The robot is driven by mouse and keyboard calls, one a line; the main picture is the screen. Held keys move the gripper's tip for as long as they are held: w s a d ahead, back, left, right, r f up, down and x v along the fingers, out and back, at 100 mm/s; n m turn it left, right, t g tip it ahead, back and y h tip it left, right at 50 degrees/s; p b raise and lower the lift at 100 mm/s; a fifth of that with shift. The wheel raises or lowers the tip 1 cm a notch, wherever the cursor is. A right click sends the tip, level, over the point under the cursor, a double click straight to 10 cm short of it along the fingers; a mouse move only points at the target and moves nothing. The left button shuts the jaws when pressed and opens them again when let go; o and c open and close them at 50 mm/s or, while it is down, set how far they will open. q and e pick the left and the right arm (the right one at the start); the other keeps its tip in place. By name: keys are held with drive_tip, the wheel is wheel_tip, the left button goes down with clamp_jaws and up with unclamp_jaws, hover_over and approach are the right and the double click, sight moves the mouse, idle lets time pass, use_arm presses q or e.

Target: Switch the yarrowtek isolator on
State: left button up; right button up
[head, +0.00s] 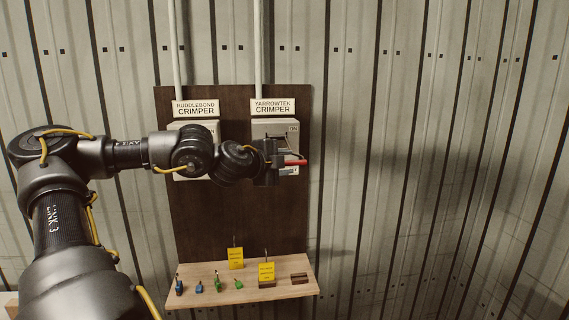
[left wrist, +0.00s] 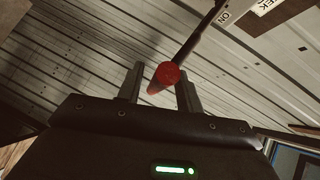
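The yarrowtek isolator is a grey box (head: 262,128) under the YARROWTEK CRIMPER sign (head: 273,107), with an ON mark near its top right. Its lever ends in a red handle (head: 294,162), which points right, well below the ON mark. My left gripper (head: 289,164) is at this handle, in front of the box, and hides part of the lever. In the left wrist view, the red handle (left wrist: 165,76) lies between the two spread fingers (left wrist: 161,82), with a small gap visible beside it. My right gripper is in neither view.
The Ruddlebond crimper's grey box (head: 195,126) is to the left, partly behind my left arm. Below, a wooden shelf (head: 205,268) holds several small padlock-like items, yellow tags (head: 235,258) and brown blocks (head: 299,278). The wall to the right is clear.

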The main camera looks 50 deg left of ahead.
use_arm(q)
drive_tip(key=shift+s+d+b, duration=0.2)
drive_tip(key=shift+s+b, duration=0.15)
drive_tip(key=shift+s, duration=0.05)
drive_tip(key=b+v, duration=0.4)
drive_tip(key=v, duration=0.6)
drive_tip(key=shift+a, duration=0.15)
drive_tip(key=shift+w, duration=0.1)
